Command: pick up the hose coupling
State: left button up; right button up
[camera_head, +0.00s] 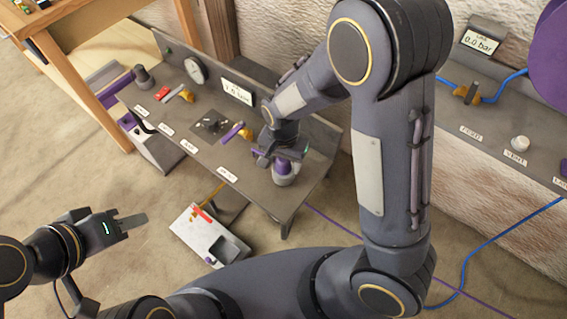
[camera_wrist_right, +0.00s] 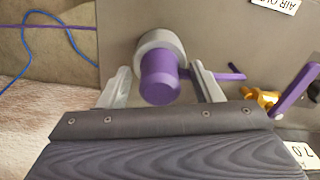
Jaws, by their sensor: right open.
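The hose coupling, which I take to be the purple cylinder with a grey collar, stands on the grey bench top near its right end in the head view (camera_head: 284,172). In the right wrist view the coupling (camera_wrist_right: 160,82) is between my right fingers. My right gripper (camera_wrist_right: 160,68) is open, with a finger on each side and visible gaps to the purple part. In the head view my right gripper (camera_head: 268,158) partly hides the coupling. My left gripper (camera_head: 132,221) is away from the bench at the lower left; its finger gap is unclear.
A brass valve with a purple lever (camera_wrist_right: 298,88) stands close by on the bench (camera_head: 165,110). A gauge (camera_head: 195,70) and a display (camera_head: 237,93) are at its back. A white case (camera_head: 185,228) lies on the floor in front. A second bench (camera_head: 490,130) is at the right.

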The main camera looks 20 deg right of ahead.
jog(key=shift+c, duration=0.5)
jog(key=c, duration=0.9)
jog(key=shift+r, duration=0.15)
